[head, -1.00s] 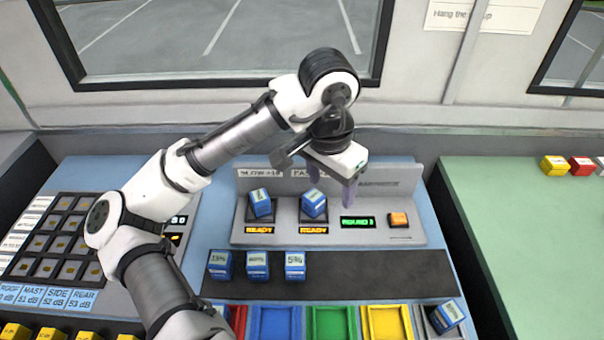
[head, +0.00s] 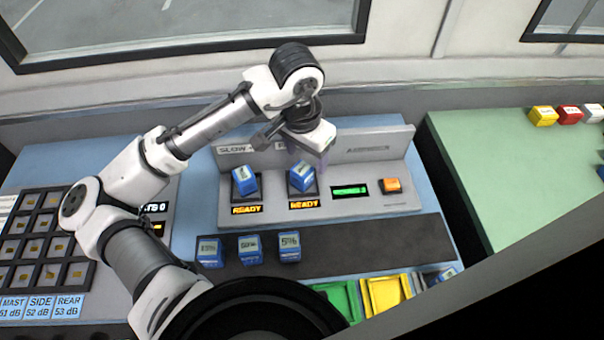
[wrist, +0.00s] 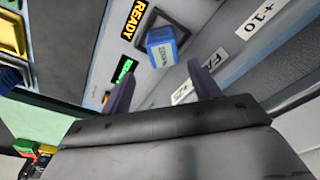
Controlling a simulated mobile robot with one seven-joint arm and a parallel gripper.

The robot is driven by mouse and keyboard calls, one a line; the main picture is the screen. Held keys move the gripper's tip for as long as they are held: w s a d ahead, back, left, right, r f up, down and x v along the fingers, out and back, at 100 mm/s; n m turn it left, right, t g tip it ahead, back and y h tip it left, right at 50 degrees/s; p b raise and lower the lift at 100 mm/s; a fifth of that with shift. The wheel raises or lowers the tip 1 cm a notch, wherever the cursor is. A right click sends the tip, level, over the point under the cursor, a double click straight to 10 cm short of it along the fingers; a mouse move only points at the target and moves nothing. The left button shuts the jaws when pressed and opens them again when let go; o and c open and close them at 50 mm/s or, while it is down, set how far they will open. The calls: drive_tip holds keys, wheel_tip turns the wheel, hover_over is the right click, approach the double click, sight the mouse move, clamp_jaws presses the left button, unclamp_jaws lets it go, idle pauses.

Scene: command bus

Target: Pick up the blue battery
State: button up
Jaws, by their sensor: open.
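Two blue batteries stand in the charger slots on the grey panel in the head view, a left one (head: 245,182) and a right one (head: 301,177). Three more blue batteries (head: 250,250) stand in a row on the dark strip in front. My gripper (head: 309,157) is above and behind the right slot, with its purple fingers pointing down. In the wrist view the fingers (wrist: 160,72) are spread apart and empty. A blue battery in a slot (wrist: 163,45) shows beyond the gap between them, apart from both fingers.
The panel (head: 378,205) has lit READY signs, a green display (head: 350,190) and an orange button (head: 392,185). Green (head: 341,300) and yellow (head: 386,295) bins lie in front. A green table (head: 480,180) stands at right with coloured blocks. A dark round shape and a grey edge cover the lower front.

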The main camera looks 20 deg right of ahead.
drive_tip(key=f, duration=0.2)
drive_tip(key=a+f+p, duration=0.1)
drive_tip(key=f, duration=0.1)
drive_tip(key=shift+w, duration=0.2)
drive_tip(key=shift+d+f, duration=0.2)
drive_tip(key=shift+f, duration=0.5)
drive_tip(key=c, duration=1.1)
drive_tip(key=shift+c, duration=0.3)
drive_tip(key=shift+r, duration=0.15)
